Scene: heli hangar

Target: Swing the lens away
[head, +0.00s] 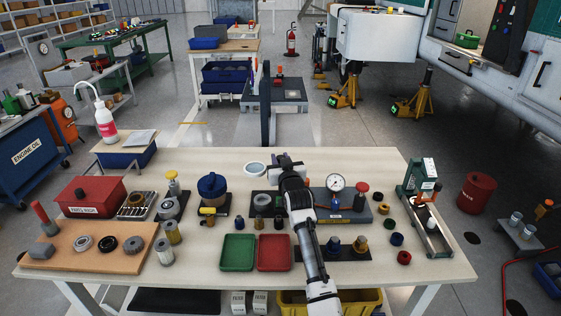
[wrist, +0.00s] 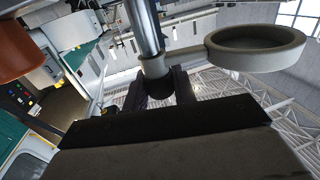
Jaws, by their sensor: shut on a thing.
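The lens (head: 254,168) is a pale round ring in the head view, just left of my gripper (head: 283,165) and above the bench. In the wrist view the lens (wrist: 256,46) is a grey ring at the upper right, joined by a short arm to a collar on an upright metal post (wrist: 146,28). My gripper (wrist: 157,90) is at this collar, its two dark fingers on either side of a dark rounded knob (wrist: 160,91), and it is shut on that knob. My arm hides part of the stand in the head view.
A dark block with a grey cylinder (head: 262,201) stands below the lens. A dial gauge (head: 336,183) on a grey plate is to the right. Green (head: 238,253) and red (head: 274,253) trays lie in front. A blue-lidded pot (head: 212,187) is left; bare bench lies behind it.

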